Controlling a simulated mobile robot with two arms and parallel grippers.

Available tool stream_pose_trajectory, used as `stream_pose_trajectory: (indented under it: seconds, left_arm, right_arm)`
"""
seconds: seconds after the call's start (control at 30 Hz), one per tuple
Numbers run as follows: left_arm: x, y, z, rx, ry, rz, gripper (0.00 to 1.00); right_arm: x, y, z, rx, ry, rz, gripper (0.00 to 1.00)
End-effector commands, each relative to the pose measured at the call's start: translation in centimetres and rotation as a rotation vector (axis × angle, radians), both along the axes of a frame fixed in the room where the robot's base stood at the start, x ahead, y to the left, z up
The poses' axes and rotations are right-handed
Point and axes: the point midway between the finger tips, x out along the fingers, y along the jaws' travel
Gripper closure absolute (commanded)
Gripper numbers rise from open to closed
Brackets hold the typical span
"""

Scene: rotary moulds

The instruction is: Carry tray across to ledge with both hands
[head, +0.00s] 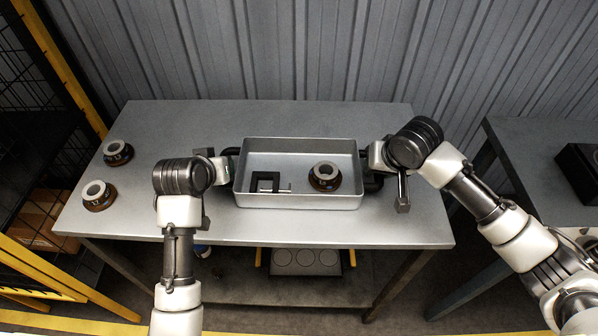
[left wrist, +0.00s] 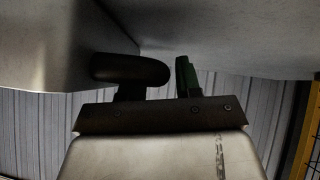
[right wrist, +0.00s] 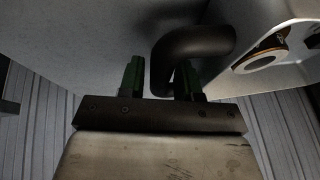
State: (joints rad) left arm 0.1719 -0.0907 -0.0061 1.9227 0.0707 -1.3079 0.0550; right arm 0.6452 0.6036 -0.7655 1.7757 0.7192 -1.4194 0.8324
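The grey metal tray (head: 300,202) rests on the steel table, with a dark handle at each short end. It holds a brown ring-shaped part with a pale centre (head: 325,175) and a black bracket (head: 266,183). My left gripper (head: 224,170) is at the left handle, which also shows in the left wrist view (left wrist: 130,68); one finger is apart from it and the other is hidden. I cannot tell which surface is the ledge.
Two ring parts (head: 117,152) (head: 98,195) stand on the table's left side. A second table (head: 530,160) stands to the right across a gap, with a black box (head: 580,170) on it. A corrugated wall is behind. A yellow-framed fence is at left.

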Motion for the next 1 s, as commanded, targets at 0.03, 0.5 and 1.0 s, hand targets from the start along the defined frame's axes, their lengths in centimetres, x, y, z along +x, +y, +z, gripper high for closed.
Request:
stream_pose_trajectory:
  seconds: [0.03, 0.5, 1.0]
  left_arm:
    - [0.25, -0.05, -0.25, 0.000, 0.000, 0.000, 0.66]
    - [0.53, -0.14, -0.57, -0.001, 0.000, 0.001, 0.80]
    - [0.58, -0.13, -0.30, 0.000, -0.005, 0.000, 1.00]
  right_arm:
    - [0.12, 0.06, -0.37, -0.001, 0.001, 0.000, 0.66]
    - [0.29, 0.13, -0.75, 0.000, 0.000, 0.000, 0.80]
    - [0.38, 0.12, -0.48, 0.002, -0.004, 0.000, 1.00]
